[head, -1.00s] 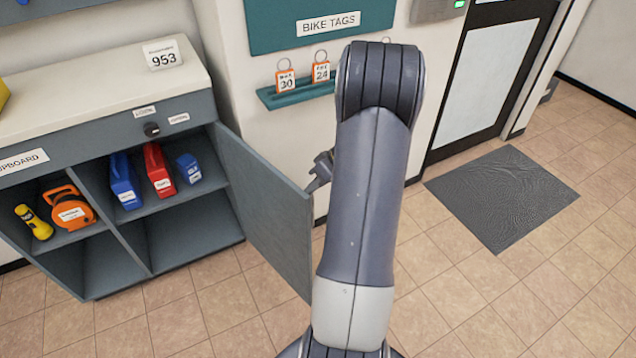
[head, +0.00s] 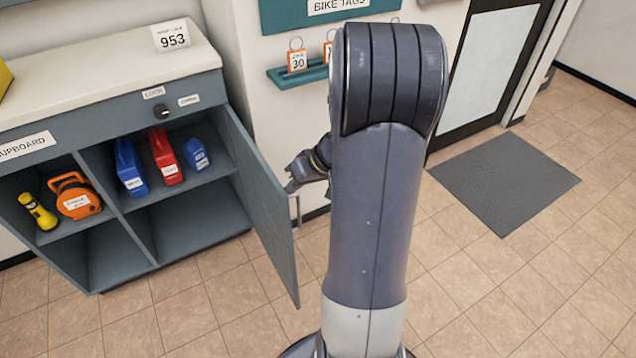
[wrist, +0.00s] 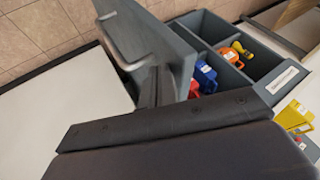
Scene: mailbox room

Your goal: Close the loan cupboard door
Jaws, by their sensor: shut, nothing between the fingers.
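The loan cupboard (head: 190,97) stands at the left in the head view. Its grey door (head: 258,200) is hinged at the right side and stands wide open, with a metal handle (head: 297,208) on its outer face. My gripper (head: 292,186) is shut and empty, at the outer side of the door near its upper free edge. I cannot tell whether it touches. In the wrist view the door (wrist: 165,45) and its handle (wrist: 122,42) are close to the fingers (wrist: 156,86). My arm hides part of the area right of the door.
The open compartments hold a yellow torch (head: 38,212), an orange item (head: 75,197) and blue and red cases (head: 166,158). A knob (head: 162,110) sits above them. A bike tag shelf (head: 282,76) is on the wall behind. Tiled floor is clear before the cupboard.

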